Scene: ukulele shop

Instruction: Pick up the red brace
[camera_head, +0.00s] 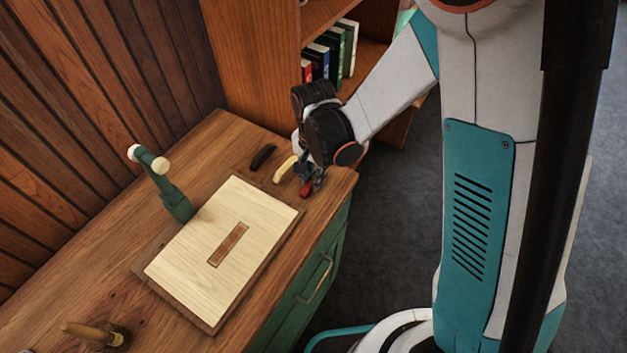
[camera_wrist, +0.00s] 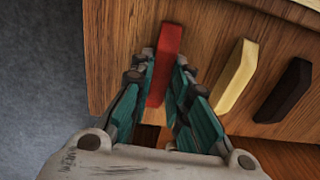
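The red brace (camera_wrist: 167,48) is a narrow red bar near the edge of the wooden bench top. In the wrist view it lies between the two fingers of my gripper (camera_wrist: 161,68), its far end reaching past the fingertips. In the head view my gripper (camera_head: 309,178) points down at the bench's far right corner, and part of the red brace (camera_head: 306,188) shows below it. The fingertips are close to both sides of the brace. I cannot tell whether they press on it. The brace looks level with its neighbours.
A yellow brace (camera_wrist: 238,76) and a dark brace (camera_wrist: 287,90) lie beside the red one. A pale wooden board (camera_head: 190,255) with a brown strip (camera_head: 228,245) covers the bench's middle. A green mallet-like tool (camera_head: 174,200) stands behind it. A bookshelf (camera_head: 252,75) stands beyond the bench.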

